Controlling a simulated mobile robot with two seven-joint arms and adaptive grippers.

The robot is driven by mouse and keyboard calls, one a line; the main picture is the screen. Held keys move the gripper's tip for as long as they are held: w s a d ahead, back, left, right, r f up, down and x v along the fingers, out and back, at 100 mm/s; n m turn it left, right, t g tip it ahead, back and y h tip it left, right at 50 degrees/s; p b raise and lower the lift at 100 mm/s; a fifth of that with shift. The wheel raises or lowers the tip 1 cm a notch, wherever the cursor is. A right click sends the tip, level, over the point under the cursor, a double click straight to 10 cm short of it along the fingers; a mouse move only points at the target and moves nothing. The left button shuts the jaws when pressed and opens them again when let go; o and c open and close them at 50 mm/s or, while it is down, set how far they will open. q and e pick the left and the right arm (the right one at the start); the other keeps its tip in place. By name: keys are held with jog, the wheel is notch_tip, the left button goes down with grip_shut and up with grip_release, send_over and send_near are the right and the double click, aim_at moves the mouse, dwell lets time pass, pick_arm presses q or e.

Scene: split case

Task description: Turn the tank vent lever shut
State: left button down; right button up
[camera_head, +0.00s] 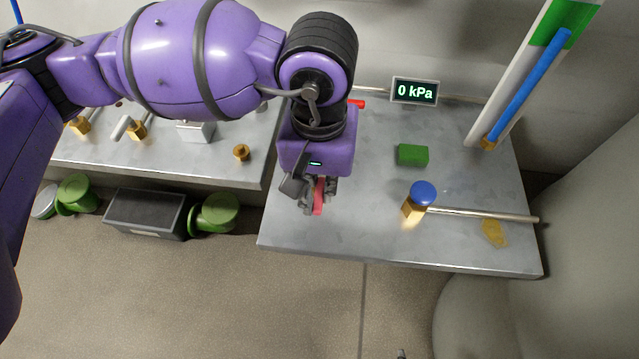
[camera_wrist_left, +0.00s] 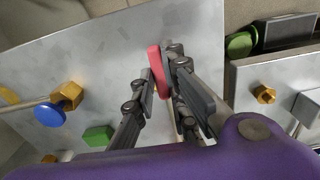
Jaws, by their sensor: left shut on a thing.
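My left gripper (camera_head: 318,203) is over the left part of the right-hand metal bench and is shut on a red lever (camera_head: 318,198). In the left wrist view, the red lever (camera_wrist_left: 158,70) sits between the fingers of the left gripper (camera_wrist_left: 163,85), with its red end sticking out past them. The lever's base is hidden by the gripper, so I cannot tell its exact angle to a pipe. My right gripper is not in view.
On the right-hand bench (camera_head: 330,243) are a blue knob (camera_head: 423,192) on a brass valve, a green block (camera_head: 413,155) and a display (camera_head: 414,91) reading 0 kPa. Another red part (camera_head: 357,103) shows behind my wrist. A gap separates the left bench (camera_head: 190,171).

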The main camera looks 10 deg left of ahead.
aim_at(319, 194)
pick_arm(q)
jog(key=c, duration=1.8)
grip_release()
jog(key=shift+o, duration=0.2)
notch_tip(319, 194, up, 12)
